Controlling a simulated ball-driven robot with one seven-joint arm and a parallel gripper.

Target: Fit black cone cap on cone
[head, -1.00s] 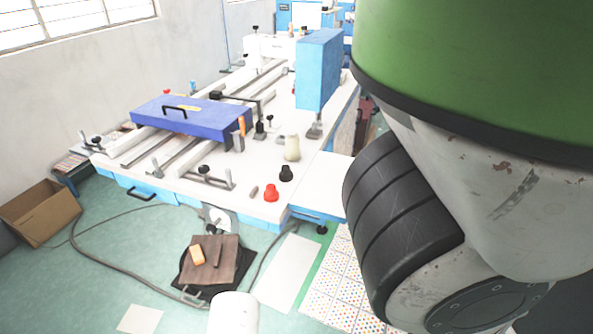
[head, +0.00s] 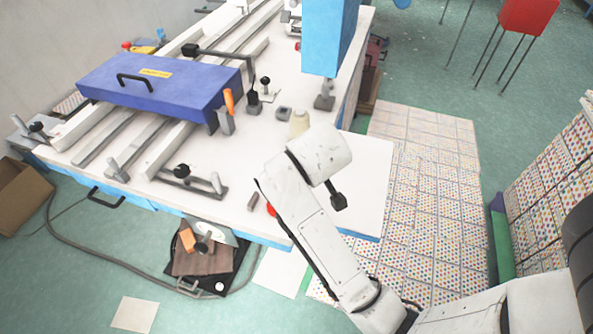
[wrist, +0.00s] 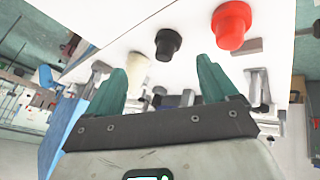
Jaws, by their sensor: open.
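The black cone cap (wrist: 168,42) stands on the white table, seen in the wrist view past and between my fingertips. It is hidden behind my arm in the head view. The cream cone (head: 299,124) stands bare on the table, just beyond my arm; in the wrist view (wrist: 136,70) it is left of the black cap, near the left fingertip. My gripper (wrist: 161,66) is open, its two green fingers apart with nothing held. It is apart from the black cap. In the head view I cannot make out its fingers.
A red cap (wrist: 231,25) stands right of the black cap, beside a small grey bar (wrist: 248,46). A blue box (head: 158,84) with a handle, clamps and rails crowd the table's left. A tall light-blue block (head: 330,38) stands behind the cone. The table's right end (head: 372,170) is clear.

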